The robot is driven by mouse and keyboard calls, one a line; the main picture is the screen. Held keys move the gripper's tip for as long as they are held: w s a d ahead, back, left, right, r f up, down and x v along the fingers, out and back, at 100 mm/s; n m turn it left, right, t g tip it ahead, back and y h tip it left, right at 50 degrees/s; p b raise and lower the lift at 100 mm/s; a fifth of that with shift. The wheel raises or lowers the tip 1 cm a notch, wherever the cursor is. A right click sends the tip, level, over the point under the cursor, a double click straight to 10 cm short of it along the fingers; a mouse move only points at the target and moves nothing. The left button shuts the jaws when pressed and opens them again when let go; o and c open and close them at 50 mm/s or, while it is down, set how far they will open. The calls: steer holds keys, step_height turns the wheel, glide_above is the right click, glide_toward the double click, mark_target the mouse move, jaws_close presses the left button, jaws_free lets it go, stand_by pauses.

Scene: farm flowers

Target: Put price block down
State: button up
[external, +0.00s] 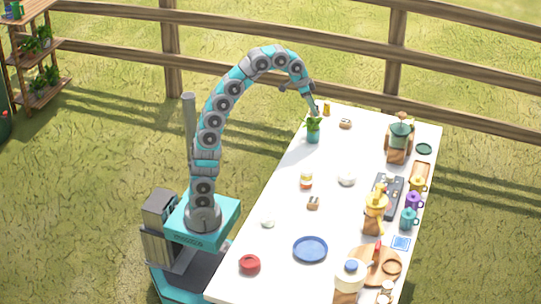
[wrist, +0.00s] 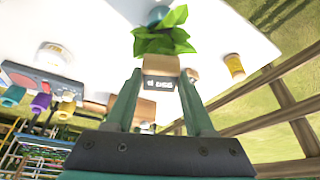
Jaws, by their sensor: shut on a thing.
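The price block (wrist: 160,66) is a small tan wooden block with a dark lettered front, seen between the fingertips in the wrist view. My gripper (wrist: 158,80) is shut on it. In the external view my gripper (external: 314,109) is at the far left end of the white table (external: 285,185), right by a leafy plant in a teal pot (external: 313,137). The held block cannot be made out there. The plant's leaves (wrist: 165,38) show just beyond the block in the wrist view. Whether the block touches the table cannot be told.
A yellow jar (external: 326,109) and a small wooden block (external: 345,124) stand close to the right of the plant. Dispensers, mugs (external: 408,219) and a dark tray (external: 386,196) line the right side. A blue plate (external: 310,249) lies nearer. A wooden fence (external: 300,42) runs behind.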

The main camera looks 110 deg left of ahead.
mark_target(316, 128)
steer(key=shift+f, duration=3.25)
steer(key=shift+f, duration=0.15)
steer(key=o, duration=1.3)
steer(key=p+v, duration=0.1)
steer(key=v, duration=1.1)
